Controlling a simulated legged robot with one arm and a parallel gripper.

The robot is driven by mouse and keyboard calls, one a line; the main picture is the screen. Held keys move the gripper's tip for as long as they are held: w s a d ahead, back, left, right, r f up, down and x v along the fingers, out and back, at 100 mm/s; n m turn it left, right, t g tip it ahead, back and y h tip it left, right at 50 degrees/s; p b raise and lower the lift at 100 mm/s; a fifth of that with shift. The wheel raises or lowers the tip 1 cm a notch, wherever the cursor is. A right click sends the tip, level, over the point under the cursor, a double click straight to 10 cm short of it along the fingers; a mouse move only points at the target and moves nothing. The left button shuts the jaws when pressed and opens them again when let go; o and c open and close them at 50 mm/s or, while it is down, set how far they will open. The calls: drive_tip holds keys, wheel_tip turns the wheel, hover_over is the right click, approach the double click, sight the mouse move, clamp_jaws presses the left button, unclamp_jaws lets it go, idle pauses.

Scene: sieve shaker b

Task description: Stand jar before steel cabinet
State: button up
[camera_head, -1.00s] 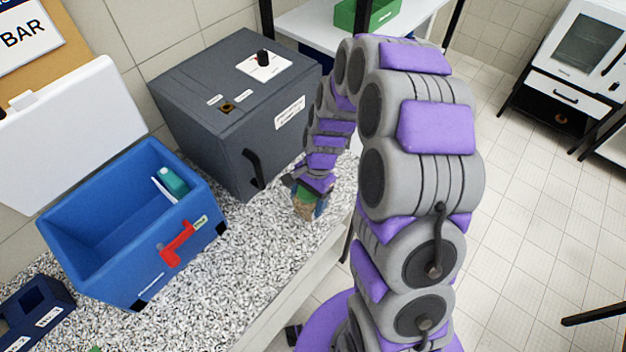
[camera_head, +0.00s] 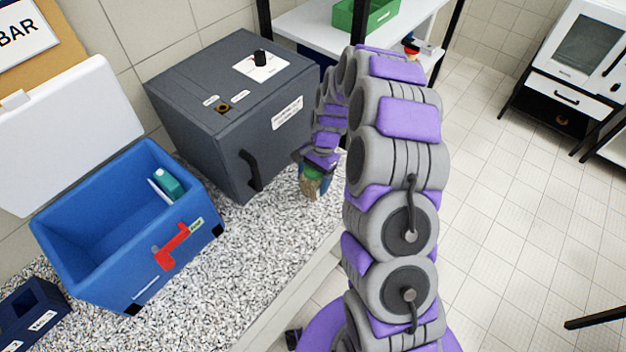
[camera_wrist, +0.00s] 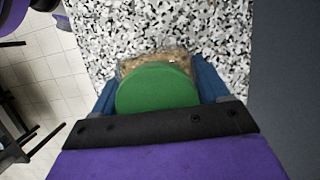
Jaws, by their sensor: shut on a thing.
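The jar (camera_head: 311,187) has a green lid and a brownish, see-through body. My gripper (camera_head: 312,180) is shut on it from above, in front of the right part of the steel cabinet. In the wrist view the green lid (camera_wrist: 157,88) sits between the blue fingers, with the speckled counter below. I cannot tell whether the jar's base touches the counter. The steel cabinet (camera_head: 232,130) is a dark grey box with a black door handle and a knob on top. It also shows at the right edge of the wrist view (camera_wrist: 285,80).
A blue cooler box (camera_head: 90,215) with its white lid raised stands on the counter (camera_head: 240,260) to the left, holding a teal-capped item. A dark blue rack (camera_head: 30,310) is at the lower left. The counter's front edge runs close to the jar. Bare counter lies before the cabinet.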

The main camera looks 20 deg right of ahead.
drive_tip(key=shift+d+f, duration=0.15)
drive_tip(key=shift+f, duration=0.15)
drive_tip(key=shift+d, duration=0.15)
drive_tip(key=o, duration=1.4)
drive_tip(key=shift+a, duration=0.35)
drive_tip(key=shift+d+r, duration=0.1)
drive_tip(key=shift+d, duration=0.05)
